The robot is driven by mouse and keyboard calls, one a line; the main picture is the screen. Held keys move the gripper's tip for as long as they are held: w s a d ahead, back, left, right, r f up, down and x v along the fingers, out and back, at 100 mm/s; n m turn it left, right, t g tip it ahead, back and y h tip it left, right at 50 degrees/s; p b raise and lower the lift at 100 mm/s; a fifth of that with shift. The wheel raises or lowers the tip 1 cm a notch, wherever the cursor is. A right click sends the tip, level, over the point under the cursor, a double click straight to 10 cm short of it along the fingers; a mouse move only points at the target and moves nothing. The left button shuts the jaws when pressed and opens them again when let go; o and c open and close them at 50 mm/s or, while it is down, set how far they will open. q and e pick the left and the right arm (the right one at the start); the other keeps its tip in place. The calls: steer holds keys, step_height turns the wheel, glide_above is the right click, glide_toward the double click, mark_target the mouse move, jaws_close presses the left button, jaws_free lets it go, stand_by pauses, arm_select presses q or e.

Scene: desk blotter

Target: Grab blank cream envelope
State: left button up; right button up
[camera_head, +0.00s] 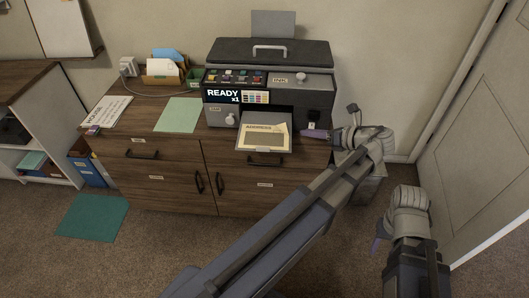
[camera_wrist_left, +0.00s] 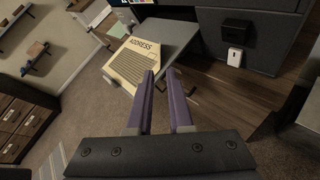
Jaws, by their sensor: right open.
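A cream sheet printed ADDRESS (camera_head: 262,137) lies on the printer's grey front tray (camera_head: 244,147); it also shows in the left wrist view (camera_wrist_left: 133,66). I cannot tell whether a blank envelope lies with it. Pale cream and blue envelopes stand in a holder (camera_head: 162,79) at the back left. My left gripper (camera_head: 314,134) is to the right of the tray; in the left wrist view its purple fingers (camera_wrist_left: 161,72) are apart with nothing between them, near the sheet's edge. My right gripper (camera_head: 377,242) is low at the right, away from the cabinet, its fingers mostly hidden.
The dark printer (camera_head: 300,88) with a READY screen stands on the wooden cabinet (camera_head: 165,175). A pale green sheet (camera_head: 179,115) and a lettered white card (camera_head: 106,111) lie left of it. A teal mat (camera_head: 92,216) lies on the floor. A door (camera_head: 490,140) bounds the right.

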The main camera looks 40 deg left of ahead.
mark_target(289, 132)
arm_select(q)
steer(key=shift+m+y, duration=0.4)
steer(key=shift+m, duration=0.2)
steer(key=shift+w+b+x, duration=0.2)
steer(key=shift+b+x, duration=0.6)
steer(key=shift+x, duration=1.45)
steer(key=shift+w+b+x, duration=0.15)
steer(key=shift+b+x, duration=0.6)
steer(key=shift+x, duration=1.45)
steer(key=shift+r, duration=0.2)
jaws_close()
arm_select(e)
steer(key=shift+f, duration=2.05)
